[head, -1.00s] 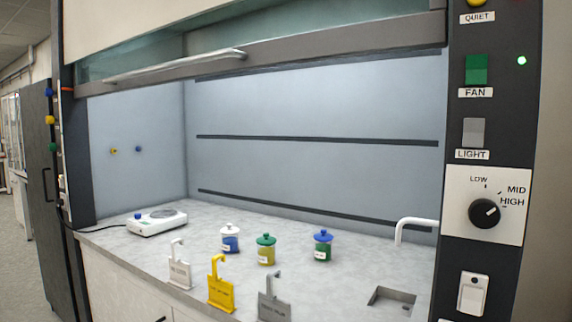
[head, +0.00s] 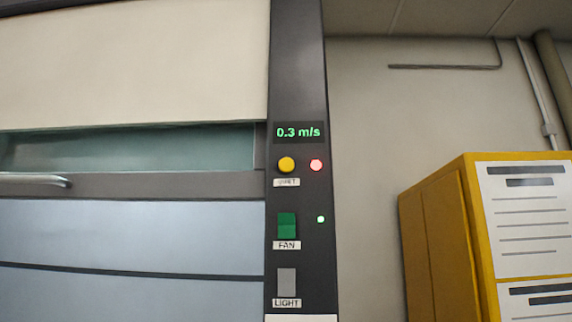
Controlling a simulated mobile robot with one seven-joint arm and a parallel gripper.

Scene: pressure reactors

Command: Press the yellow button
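The round yellow button (head: 286,165) is on the dark control panel (head: 297,60) at the right side of the fume hood. A small label (head: 286,183) below it is blurred. A red lit lamp (head: 316,165) is just to its right, and a green display (head: 298,132) reading 0.3 m/s is above it. My gripper is not in view, and nothing covers the button.
Below the button are the green FAN switch (head: 286,225), a small green lamp (head: 320,219) and the grey LIGHT switch (head: 286,282). The hood's sash handle (head: 35,180) is at left. A yellow cabinet (head: 440,230) with printed sheets stands at right.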

